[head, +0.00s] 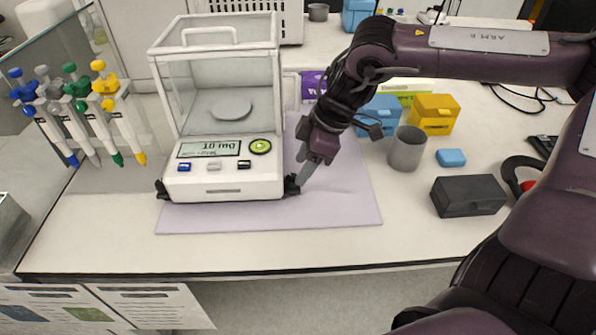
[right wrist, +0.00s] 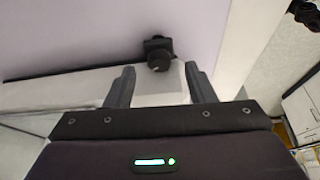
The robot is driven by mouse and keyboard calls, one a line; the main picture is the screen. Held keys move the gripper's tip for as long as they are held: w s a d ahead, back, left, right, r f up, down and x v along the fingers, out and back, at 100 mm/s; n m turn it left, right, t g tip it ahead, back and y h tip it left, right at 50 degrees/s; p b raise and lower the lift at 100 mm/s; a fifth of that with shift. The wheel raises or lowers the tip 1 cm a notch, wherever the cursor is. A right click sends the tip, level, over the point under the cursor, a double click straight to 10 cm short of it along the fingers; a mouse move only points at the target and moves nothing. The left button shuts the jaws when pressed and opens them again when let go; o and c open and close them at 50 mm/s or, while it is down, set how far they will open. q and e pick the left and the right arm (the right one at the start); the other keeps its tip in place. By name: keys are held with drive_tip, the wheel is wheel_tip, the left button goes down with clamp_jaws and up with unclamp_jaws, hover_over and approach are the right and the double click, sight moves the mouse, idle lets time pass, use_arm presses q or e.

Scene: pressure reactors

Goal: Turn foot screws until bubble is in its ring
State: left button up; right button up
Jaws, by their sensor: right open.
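A white balance (head: 222,182) with a clear glass draft shield stands on a lilac mat (head: 335,205). A round green bubble level (head: 260,146) sits on its front panel, right of the display; the bubble is too small to place against its ring. A black foot screw (head: 162,190) is at its front left corner, another (head: 291,187) at its front right. My right gripper (head: 303,180) is at the right foot screw. In the right wrist view the open fingers (right wrist: 160,76) point toward the black knob (right wrist: 158,54), which lies between their lines. My left gripper is out of view.
Pipettes hang on a stand (head: 85,95) left of the balance. A grey cup (head: 407,149), a yellow box (head: 434,114), a blue block (head: 451,158) and a dark box (head: 468,196) stand to the right. The mat's front right part is clear.

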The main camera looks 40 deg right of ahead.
sight(295, 176)
drive_tip(key=shift+x, duration=1.6)
drive_tip(key=shift+w, duration=0.1)
drive_tip(key=c, duration=1)
drive_tip(key=shift+o, duration=0.2)
drive_tip(key=shift+w+d+f+n+b, duration=0.1)
drive_tip(key=shift+f+n+b, duration=0.05)
drive_tip(key=shift+n+b, duration=0.5)
drive_tip(key=shift+n+g, duration=0.4)
drive_tip(key=shift+n, duration=0.05)
drive_tip(key=shift+n+y+b, duration=0.3)
drive_tip(key=shift+n+b, duration=0.05)
drive_tip(key=shift+n, duration=0.05)
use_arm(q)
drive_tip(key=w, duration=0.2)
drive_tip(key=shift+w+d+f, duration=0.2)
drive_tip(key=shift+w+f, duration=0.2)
use_arm(e)
drive_tip(key=o, duration=1)
drive_tip(key=shift+c, duration=0.2)
